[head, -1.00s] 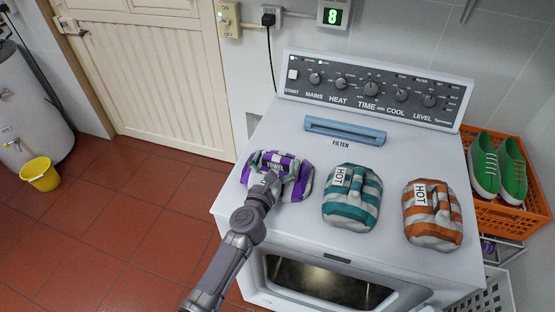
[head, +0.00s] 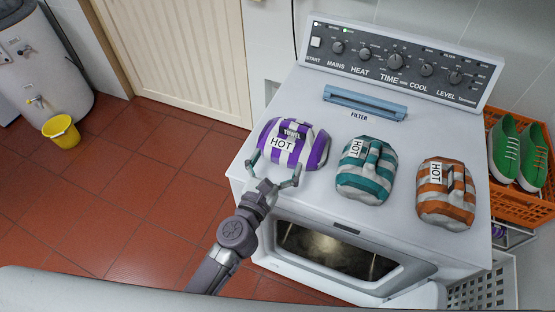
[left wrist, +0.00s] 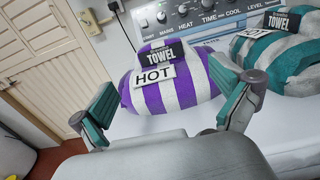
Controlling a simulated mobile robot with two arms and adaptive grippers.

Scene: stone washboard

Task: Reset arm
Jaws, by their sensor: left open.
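My left gripper (head: 273,187) is open, with its fingers spread at the near side of a purple and white striped towel bundle (head: 312,152). The bundle lies on the white dryer's top (head: 430,217) and bears HOT and TOWEL labels. In the left wrist view, the purple bundle (left wrist: 182,95) sits beyond and between the open fingers (left wrist: 165,118), with nothing held. A teal striped bundle (head: 377,180) and an orange striped bundle (head: 450,208) lie to its right, each with a HOT label. My right gripper is not in view.
A control panel (head: 400,65) rises at the dryer's back, with a blue filter handle (head: 365,102) before it. An orange crate (head: 513,203) with green shoes (head: 505,145) stands at right. A yellow bucket (head: 62,132) stands on the open red floor at left.

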